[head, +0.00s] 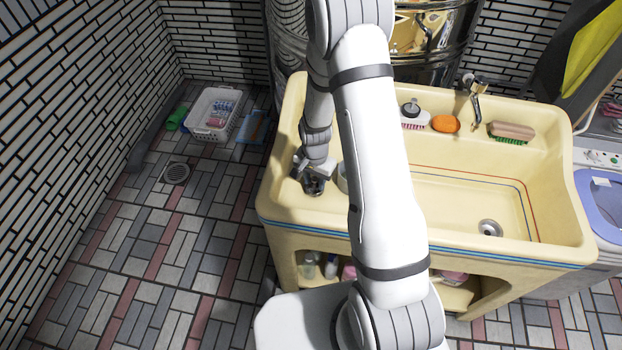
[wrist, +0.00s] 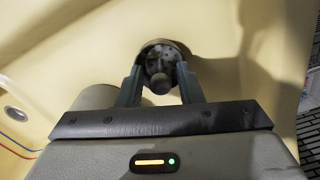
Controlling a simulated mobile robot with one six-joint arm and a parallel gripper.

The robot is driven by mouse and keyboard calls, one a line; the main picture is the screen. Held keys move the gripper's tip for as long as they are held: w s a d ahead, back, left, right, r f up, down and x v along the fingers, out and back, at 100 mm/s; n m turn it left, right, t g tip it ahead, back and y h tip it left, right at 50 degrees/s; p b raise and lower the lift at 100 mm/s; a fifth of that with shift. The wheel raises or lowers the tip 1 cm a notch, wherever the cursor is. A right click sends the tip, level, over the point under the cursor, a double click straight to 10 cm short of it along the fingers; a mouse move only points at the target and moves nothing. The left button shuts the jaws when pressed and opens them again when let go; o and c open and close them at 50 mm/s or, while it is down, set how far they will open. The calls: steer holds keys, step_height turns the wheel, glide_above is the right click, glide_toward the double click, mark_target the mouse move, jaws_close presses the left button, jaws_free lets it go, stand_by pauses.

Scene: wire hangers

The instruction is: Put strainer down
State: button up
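The strainer (wrist: 160,68) is a small round dark-metal piece with holes and a central knob. In the wrist view it sits between the two fingertips of my gripper (wrist: 160,80), low over the cream sink surface. The fingers stand on both sides of it; whether they press on it is not clear. In the head view my gripper (head: 313,172) points down at the left end of the cream sink (head: 285,215), with the strainer (head: 313,186) just beneath it, partly covered. Whether the strainer touches the surface cannot be told.
An orange soap (head: 445,124), a brush (head: 511,131) and a faucet (head: 476,92) are at the back. A white basket (head: 213,112) is on the floor.

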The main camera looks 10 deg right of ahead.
mark_target(315, 179)
steer(key=shift+o, duration=0.6)
steer(key=shift+r+p, duration=0.25)
steer(key=shift+p, duration=0.05)
steer(key=shift+w+r, duration=0.1)
steer(key=shift+r, duration=0.25)
steer(key=s+d+r+n+t+b, duration=0.15)
steer(key=s+r, duration=0.25)
steer(key=r, duration=0.8)
steer(key=s+r+n+b, duration=0.15)
steer(key=s+r, duration=0.35)
steer(key=r, duration=0.7)
steer(key=s+r+n+t, duration=0.1)
steer(key=s+r+n, duration=0.4)
steer(key=s, duration=0.6)
steer(key=shift+s+r+t+p, duration=0.25)
steer(key=shift+r+t+p, duration=0.1)
steer(key=shift+r, duration=0.35)
